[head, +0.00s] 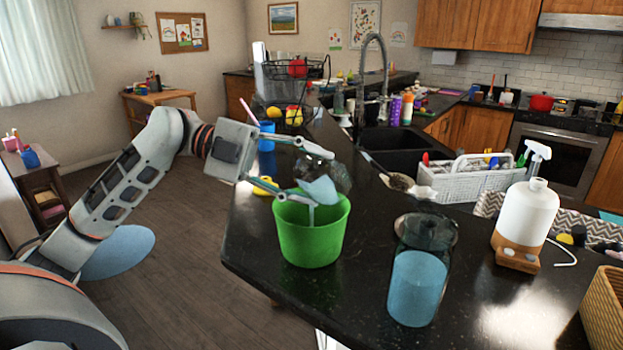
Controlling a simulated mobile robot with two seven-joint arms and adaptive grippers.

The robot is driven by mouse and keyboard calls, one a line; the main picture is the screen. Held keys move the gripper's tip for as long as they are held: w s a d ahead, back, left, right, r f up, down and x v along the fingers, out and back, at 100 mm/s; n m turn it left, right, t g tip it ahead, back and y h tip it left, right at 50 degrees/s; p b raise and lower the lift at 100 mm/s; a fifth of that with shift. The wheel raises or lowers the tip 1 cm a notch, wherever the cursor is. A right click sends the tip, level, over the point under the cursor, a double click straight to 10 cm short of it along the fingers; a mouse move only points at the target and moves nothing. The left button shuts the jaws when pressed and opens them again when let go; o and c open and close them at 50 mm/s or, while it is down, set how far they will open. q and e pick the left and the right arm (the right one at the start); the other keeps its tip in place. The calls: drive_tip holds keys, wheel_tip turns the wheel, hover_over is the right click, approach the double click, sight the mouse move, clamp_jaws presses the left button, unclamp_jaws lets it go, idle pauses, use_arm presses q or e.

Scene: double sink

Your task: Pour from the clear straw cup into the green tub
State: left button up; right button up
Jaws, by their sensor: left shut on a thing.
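My left gripper (319,177) is shut on the clear straw cup (338,176), which is tipped over above the green tub (312,238). Light blue liquid shows at the low side of the cup, right over the tub's opening. A thin pale streak runs down from it into the tub. The tub stands upright near the counter's left edge; its inside is mostly hidden. The cup's straw cannot be made out clearly. My right gripper is not in view.
A clear jar (418,285) of blue liquid stands right of the tub. A white spray bottle (526,213), a white caddy (470,183) and a wicker basket (606,308) are further right. The sink (395,140) and tap lie behind. A blue tumbler (266,137) stands behind my gripper.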

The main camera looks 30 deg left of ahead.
use_arm(q)
drive_tip(key=shift+w+a+r+n+h, duration=0.2)
drive_tip(key=shift+w+a+n+h, duration=0.05)
drive_tip(key=shift+n+h, duration=0.15)
drive_tip(key=shift+a+r, duration=0.1)
idle(0.3)
drive_tip(key=shift+w+a+r+n+h, duration=0.1)
drive_tip(key=shift+w+a+n+h, duration=0.15)
drive_tip(key=shift+n+h, duration=0.2)
drive_tip(key=shift+n, duration=0.25)
drive_tip(key=shift+w+a+r+n+b, duration=0.1)
drive_tip(key=shift+w+a+n+b, duration=0.05)
drive_tip(key=shift+a+n+b, duration=0.15)
drive_tip(key=shift+d, duration=0.1)
idle(0.9)
